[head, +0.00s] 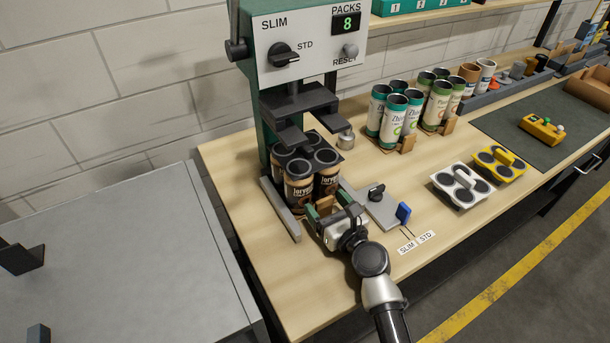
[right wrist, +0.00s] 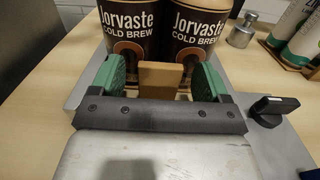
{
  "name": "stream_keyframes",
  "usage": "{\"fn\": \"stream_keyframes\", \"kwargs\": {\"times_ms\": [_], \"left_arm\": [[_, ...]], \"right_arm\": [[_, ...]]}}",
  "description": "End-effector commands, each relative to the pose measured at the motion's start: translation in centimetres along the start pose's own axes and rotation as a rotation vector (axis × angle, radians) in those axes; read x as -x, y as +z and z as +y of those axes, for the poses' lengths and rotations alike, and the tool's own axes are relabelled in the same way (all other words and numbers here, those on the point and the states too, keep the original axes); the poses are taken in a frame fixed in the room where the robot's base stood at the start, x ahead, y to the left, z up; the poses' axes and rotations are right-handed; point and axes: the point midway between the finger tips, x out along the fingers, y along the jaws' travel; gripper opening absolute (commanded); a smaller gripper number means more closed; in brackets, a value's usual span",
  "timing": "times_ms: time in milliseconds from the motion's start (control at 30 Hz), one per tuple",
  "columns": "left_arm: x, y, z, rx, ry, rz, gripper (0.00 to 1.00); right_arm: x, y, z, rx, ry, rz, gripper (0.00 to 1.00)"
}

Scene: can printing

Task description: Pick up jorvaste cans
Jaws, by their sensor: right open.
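The can labels (right wrist: 203,38) face me in the right wrist view. A tan block (right wrist: 160,78) stands at the near side of the pack. My right gripper (head: 327,207) is at the near side of the cans. Its green-padded fingers (right wrist: 160,75) are open, one on each side of the tan block, with gaps that are hard to judge. My left gripper is not in view.
The press (head: 291,86) rises over the cans, its counter showing 8. A grey guide rail (head: 280,209) lies left of the pack, and a plate with a black knob (head: 376,192) lies right.

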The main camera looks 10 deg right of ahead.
Motion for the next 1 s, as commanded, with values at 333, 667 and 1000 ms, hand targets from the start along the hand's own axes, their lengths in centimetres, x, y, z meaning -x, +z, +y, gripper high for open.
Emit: {"fn": "stream_keyframes", "kwargs": {"times_ms": [333,667,1000], "left_arm": [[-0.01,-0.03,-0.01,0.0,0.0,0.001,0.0],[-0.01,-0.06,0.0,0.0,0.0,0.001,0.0],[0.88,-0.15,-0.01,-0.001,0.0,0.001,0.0]], "right_arm": [[-0.18,-0.01,0.01,0.0,0.0,0.0,0.61],[-0.17,0.03,0.0,0.0,0.0,0.0,0.22],[-0.17,0.89,-0.01,0.0,0.0,0.0,0.22]]}}
